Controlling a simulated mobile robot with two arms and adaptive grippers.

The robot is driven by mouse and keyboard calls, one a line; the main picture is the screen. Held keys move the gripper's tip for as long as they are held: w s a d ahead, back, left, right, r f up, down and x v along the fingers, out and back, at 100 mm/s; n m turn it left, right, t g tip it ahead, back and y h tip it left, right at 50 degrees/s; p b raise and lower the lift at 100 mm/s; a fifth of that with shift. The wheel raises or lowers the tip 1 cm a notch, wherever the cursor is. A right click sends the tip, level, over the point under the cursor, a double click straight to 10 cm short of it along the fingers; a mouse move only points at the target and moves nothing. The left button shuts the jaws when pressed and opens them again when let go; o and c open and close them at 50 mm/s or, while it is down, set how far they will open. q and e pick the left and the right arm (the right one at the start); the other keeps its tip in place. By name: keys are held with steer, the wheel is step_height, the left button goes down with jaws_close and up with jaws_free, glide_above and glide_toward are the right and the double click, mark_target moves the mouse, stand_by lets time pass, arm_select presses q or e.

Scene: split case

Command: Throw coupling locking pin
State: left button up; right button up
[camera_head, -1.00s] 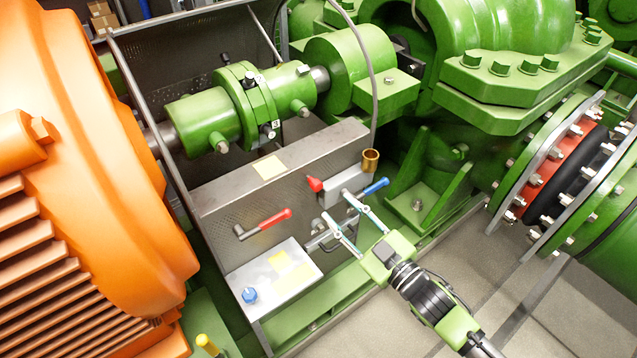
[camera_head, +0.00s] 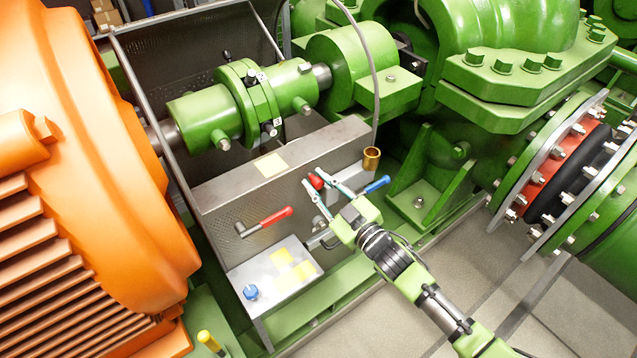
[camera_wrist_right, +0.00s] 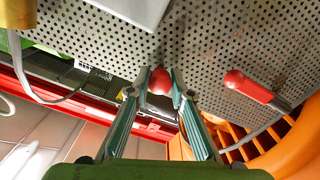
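A small red knob (camera_head: 316,181) sits at the left end of a metal block on the perforated guard panel. It also shows in the right wrist view (camera_wrist_right: 160,81). My right gripper (camera_head: 314,178) is at this knob, one fingertip on each side. The fingers stand apart, and I cannot tell whether they touch it. The green coupling (camera_head: 248,103) lies behind, with small black and silver knobs on its ring. No part is marked as the locking pin. My left gripper is not in view.
A red lever (camera_head: 268,219) is on the panel left of my gripper, and a blue handle (camera_head: 376,184) is close on its right. A brass cup (camera_head: 371,158) stands above. The grey box (camera_head: 271,272) carries a blue knob. Floor is clear at lower right.

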mark_target(320, 186)
jaws_close()
steer(key=p+v, duration=0.2)
steer(key=v, duration=0.3)
steer(key=shift+w+f, duration=0.1)
steer(key=shift+f, duration=0.05)
steer(key=o, duration=0.7)
jaws_free()
steer(key=shift+d, duration=0.1)
steer(key=v, duration=1.2)
